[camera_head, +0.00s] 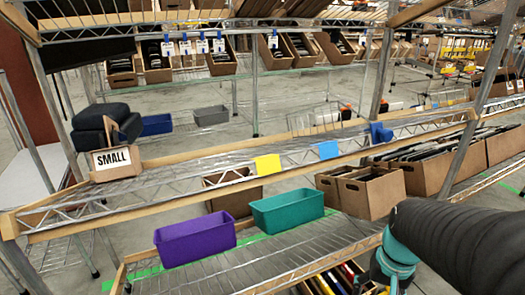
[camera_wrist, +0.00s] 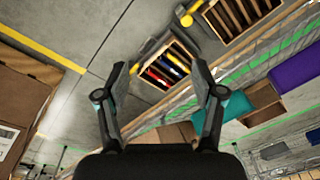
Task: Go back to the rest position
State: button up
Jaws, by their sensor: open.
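My gripper (camera_wrist: 166,82) shows in the wrist view with its two fingers spread wide apart and nothing between them. Beyond the fingers, well away from them, lies a carton of coloured items (camera_wrist: 168,66) near the floor. In the head view my black, sleeved arm (camera_head: 450,240) reaches in at the lower right, with a teal joint below it. The gripper itself does not show in the head view.
A wire rack holds a purple bin (camera_head: 195,238) and a teal bin (camera_head: 287,210). Its upper shelf carries a carton marked SMALL (camera_head: 114,163), a yellow card (camera_head: 267,164) and a blue card (camera_head: 328,150). Open cartons (camera_head: 370,191) stand behind. Bare floor shows in the wrist view.

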jog(key=s+a+r+n+t, duration=0.1)
jog(key=a+r+n+t, duration=0.1)
jog(key=a+r, duration=0.2)
jog(key=s+a+r+n+t, duration=0.2)
jog(key=a+r, duration=0.2)
jog(key=r, duration=0.3)
jog(key=shift+s+r+t+p, duration=0.15)
jog(key=shift+s+t+p, duration=0.15)
jog(key=shift+t, duration=0.1)
